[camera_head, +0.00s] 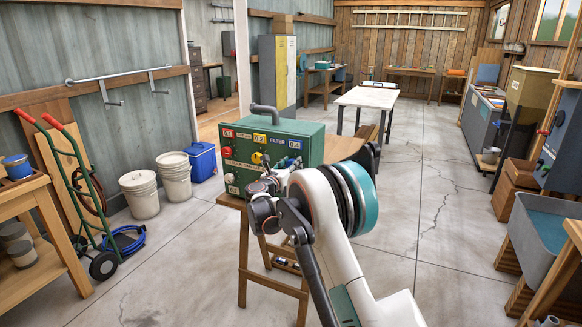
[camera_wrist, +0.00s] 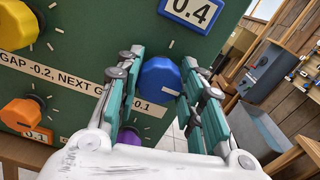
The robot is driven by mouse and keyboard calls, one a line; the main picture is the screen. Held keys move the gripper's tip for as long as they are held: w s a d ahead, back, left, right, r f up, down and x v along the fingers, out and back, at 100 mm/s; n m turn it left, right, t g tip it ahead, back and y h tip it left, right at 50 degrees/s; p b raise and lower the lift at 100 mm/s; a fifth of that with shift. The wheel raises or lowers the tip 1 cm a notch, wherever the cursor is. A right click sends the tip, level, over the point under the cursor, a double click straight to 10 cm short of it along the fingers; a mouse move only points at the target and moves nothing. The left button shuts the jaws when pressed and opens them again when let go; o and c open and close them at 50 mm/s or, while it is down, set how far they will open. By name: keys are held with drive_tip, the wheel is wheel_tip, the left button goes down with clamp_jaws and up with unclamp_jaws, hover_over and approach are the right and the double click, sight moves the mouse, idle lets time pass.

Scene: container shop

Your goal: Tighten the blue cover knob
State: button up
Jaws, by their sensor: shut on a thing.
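The blue cover knob (camera_wrist: 161,82) is a faceted knob on the front of the green box (camera_head: 312,141). It sits below a blue 0.4 plate (camera_wrist: 197,10) in the wrist view. My gripper (camera_wrist: 159,65) has one finger on each side of the knob and is shut on it. In the head view my arm stands in front of the box's right part, and I cannot make out the blue knob there. A white label strip (camera_wrist: 65,75) with a gap rule runs across the panel, partly hidden by my left finger.
A yellow knob (camera_wrist: 16,25), an orange knob (camera_wrist: 22,113) and a purple knob (camera_wrist: 128,137) are close by on the panel. The box stands on a wooden table (camera_head: 342,148). Buckets (camera_head: 140,194) and a hand truck (camera_head: 75,190) stand at left. Open floor (camera_head: 430,190) lies to the right.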

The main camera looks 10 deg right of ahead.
drive_tip(key=shift+m, duration=0.4)
drive_tip(key=m+p, duration=0.1)
drive_tip(key=m, duration=0.2)
drive_tip(key=shift+m, duration=0.4)
drive_tip(key=m, duration=0.4)
drive_tip(key=shift+m+p, duration=0.3)
drive_tip(key=shift+p, duration=0.05)
drive_tip(key=m, duration=0.4)
drive_tip(key=shift+d, duration=0.1)
drive_tip(key=m, duration=0.4)
drive_tip(key=shift+f+p, duration=0.1)
drive_tip(key=shift+p, duration=0.2)
drive_tip(key=shift+m, duration=0.5)
drive_tip(key=o, duration=1.1)
drive_tip(key=shift+s, duration=0.15)
